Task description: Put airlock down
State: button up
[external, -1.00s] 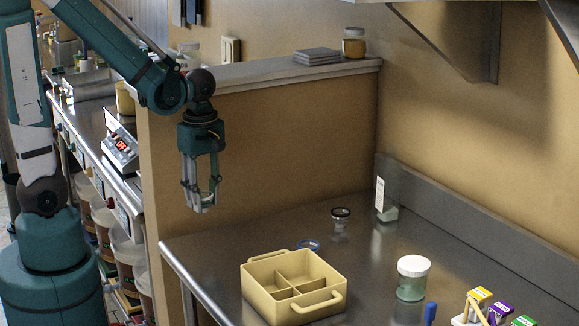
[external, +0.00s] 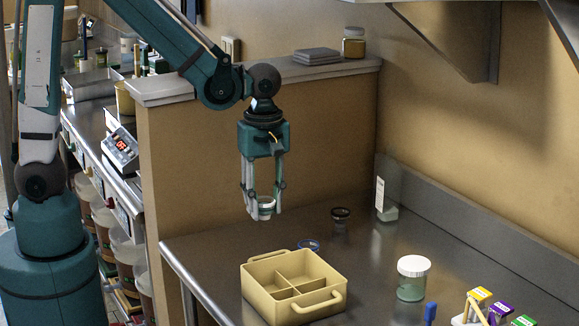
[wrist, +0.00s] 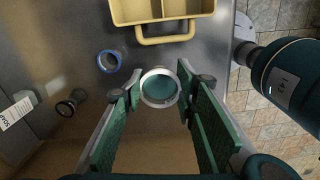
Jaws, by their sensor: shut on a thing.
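My gripper (external: 263,212) is shut on the airlock (external: 266,204), a small round clear piece with a pale rim. It hangs in the air above the back left of the steel table, behind the yellow box. In the wrist view the airlock (wrist: 159,87) shows as a pale ring with a teal inside between my fingertips. A blue-ringed piece (external: 309,245) and a dark-topped small jar (external: 340,215) stand on the table apart from my gripper.
A white-lidded jar (external: 412,280) stands right of the box. A low partition wall (external: 200,150) rises behind the table.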

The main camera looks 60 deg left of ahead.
jog(key=d+r+m+p, duration=0.1)
jog(key=d+m+p, duration=0.1)
jog(key=d, duration=1.6)
jog(key=shift+d+r+m+p, duration=0.4)
jog(key=shift+p, duration=0.1)
send_near(293, 288)
jog(key=shift+w+d+r, duration=0.2)
jog(key=shift+w+d, duration=0.65)
jog(key=shift+w, duration=0.25)
notch_tip(293, 288, down, 4)
jog(key=shift+f, duration=0.1)
jog(key=shift+f+b, duration=0.6)
